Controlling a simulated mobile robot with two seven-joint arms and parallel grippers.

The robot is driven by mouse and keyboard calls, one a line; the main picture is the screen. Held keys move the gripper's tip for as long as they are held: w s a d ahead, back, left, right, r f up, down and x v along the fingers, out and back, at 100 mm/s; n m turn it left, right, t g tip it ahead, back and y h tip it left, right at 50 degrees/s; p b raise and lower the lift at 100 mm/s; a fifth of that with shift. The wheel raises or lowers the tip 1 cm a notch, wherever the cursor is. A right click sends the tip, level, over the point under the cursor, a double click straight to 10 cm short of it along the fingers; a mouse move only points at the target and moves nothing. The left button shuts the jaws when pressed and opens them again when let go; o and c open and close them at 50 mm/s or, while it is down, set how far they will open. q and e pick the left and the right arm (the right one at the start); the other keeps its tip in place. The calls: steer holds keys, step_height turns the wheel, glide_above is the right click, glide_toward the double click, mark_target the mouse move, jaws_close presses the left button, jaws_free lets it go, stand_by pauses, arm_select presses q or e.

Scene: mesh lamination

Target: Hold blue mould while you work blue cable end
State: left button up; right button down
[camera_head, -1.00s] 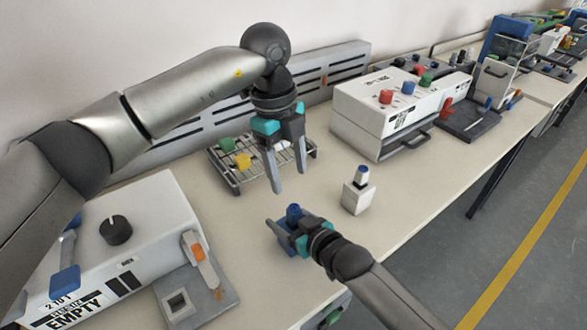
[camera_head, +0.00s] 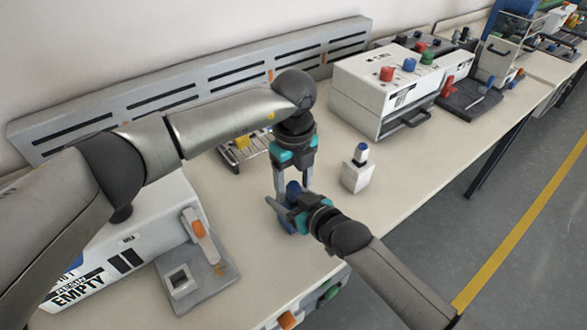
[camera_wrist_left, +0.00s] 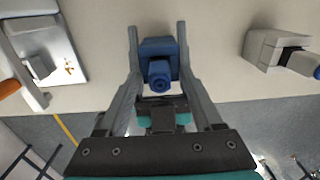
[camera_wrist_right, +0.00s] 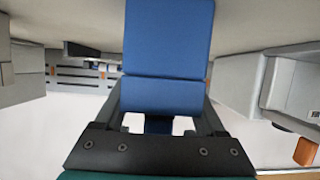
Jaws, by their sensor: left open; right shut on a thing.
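The blue mould (camera_wrist_right: 165,40) is a blue block that fills the middle of the right wrist view between my right gripper's fingers. My right gripper (camera_head: 283,216) is shut on it, low over the table. The blue cable end (camera_wrist_left: 160,77) is a round, ringed piece standing out of the mould toward my left gripper; it also shows in the head view (camera_head: 293,188). My left gripper (camera_head: 292,186) is open, pointing down above the mould, with its fingers to either side of the cable end. The cable end's lower part is hidden.
A white block with a blue-topped piece (camera_head: 358,168) stands close on the right. A wire rack (camera_head: 240,158) with a yellow piece is behind the left arm. A white machine (camera_head: 378,85) stands farther back, and a grey plate (camera_head: 192,275) lies at front left.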

arm_select(q)
steer(key=shift+f, duration=0.4)
steer(key=shift+c, duration=0.3)
jaws_close()
steer(key=c, duration=0.6)
jaws_free()
jaws_close()
steer(key=shift+r, duration=0.3)
steer(key=shift+r, duration=1.3)
steer(key=shift+r, duration=0.1)
